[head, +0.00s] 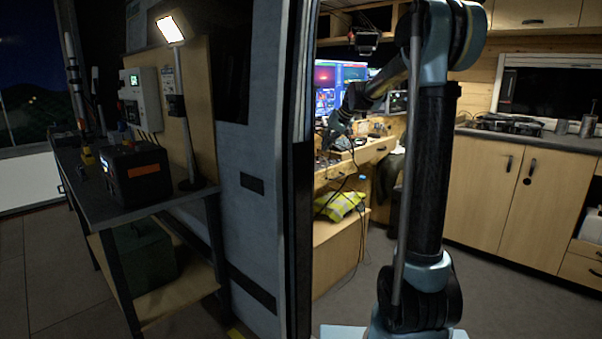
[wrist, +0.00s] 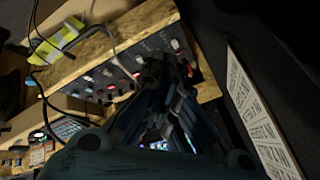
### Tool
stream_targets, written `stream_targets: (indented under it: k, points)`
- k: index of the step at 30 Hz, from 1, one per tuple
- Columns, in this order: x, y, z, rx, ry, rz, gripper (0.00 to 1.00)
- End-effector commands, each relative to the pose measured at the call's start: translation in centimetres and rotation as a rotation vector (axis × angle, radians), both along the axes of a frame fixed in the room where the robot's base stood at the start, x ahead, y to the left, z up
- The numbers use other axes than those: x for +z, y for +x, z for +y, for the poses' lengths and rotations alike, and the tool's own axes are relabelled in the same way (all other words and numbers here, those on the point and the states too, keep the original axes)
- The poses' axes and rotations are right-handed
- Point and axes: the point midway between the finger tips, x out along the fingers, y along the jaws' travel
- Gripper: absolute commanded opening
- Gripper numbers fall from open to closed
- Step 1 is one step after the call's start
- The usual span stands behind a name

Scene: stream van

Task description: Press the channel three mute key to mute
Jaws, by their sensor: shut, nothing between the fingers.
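In the wrist view a dark control panel (wrist: 124,66) with pale, red and lit knobs or keys sits along a wooden desk edge. Small light writing runs beside them, too blurred to read. I cannot tell which one is the channel three mute key. My gripper (wrist: 166,66) is shut and empty, its fingers over the right part of the panel and hiding some of it. I cannot tell whether the fingertips touch the panel. In the head view my gripper (head: 335,132) is small and dark above the desk inside the van.
Lit monitors (head: 338,84) stand behind the desk (head: 378,148). A yellow item (head: 340,205) lies below it, with cables near. A printed white sheet (wrist: 256,115) is at the right in the wrist view. The van's door frame (head: 300,150) stands left of my arm.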

Motion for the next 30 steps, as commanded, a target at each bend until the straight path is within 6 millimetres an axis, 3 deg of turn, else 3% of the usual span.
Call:
stream_targets:
  k: [1,6,15,21,30]
  points:
    - [-0.1,2.0,1.0,0.005,0.014,-0.007,0.0]
    - [-0.6,7.8,4.1,0.021,0.065,-0.028,0.0]
    - [-2.8,16.6,9.4,0.043,0.148,-0.063,0.0]
    - [-4.0,19.8,11.4,0.05,0.181,-0.075,0.0]
    - [-4.4,20.6,12.0,0.052,0.19,-0.079,0.0]
